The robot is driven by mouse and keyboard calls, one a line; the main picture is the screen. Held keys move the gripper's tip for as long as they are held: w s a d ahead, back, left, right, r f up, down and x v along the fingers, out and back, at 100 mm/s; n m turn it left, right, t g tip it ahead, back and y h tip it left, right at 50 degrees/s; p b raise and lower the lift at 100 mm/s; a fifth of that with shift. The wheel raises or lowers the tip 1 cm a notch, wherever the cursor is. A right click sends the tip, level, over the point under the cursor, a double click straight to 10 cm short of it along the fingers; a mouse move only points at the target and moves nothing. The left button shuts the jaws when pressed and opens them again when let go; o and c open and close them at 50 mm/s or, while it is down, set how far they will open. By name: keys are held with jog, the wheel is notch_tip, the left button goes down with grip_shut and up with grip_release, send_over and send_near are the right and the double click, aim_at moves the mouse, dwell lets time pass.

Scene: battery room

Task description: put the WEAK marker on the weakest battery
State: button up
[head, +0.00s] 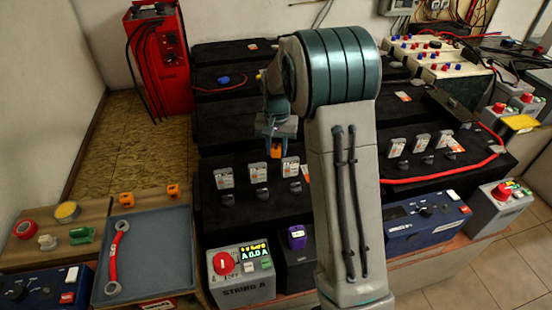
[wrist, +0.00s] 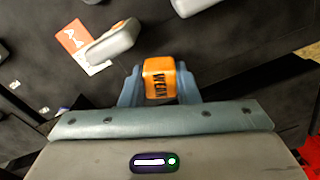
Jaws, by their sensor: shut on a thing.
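My gripper (head: 277,140) is shut on an orange block, the WEAK marker (wrist: 160,78), whose label reads WEAK in the wrist view. The marker also shows in the head view (head: 276,151), held above the black batteries left of my arm. Below and in front of it is a black battery row (head: 240,208) with several upright grey tags, one of them a grey tag (head: 290,167). In the wrist view a dark battery top (wrist: 225,60) lies beyond the marker, with a grey cap (wrist: 112,43) near an orange-and-white label. Which battery is weakest I cannot tell.
A grey-blue tray (head: 150,255) holds a red cable link. Two orange blocks, one at the left (head: 127,199), sit behind it. A red charger (head: 160,60) stands at the back left.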

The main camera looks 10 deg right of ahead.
aim_at(277, 157)
jog(key=shift+f, duration=2)
jog(key=shift+f+b, duration=0.2)
jog(key=shift+b, duration=0.1)
jog(key=o, duration=0.9)
jog(key=shift+o, duration=0.2)
jog(key=shift+r, duration=0.1)
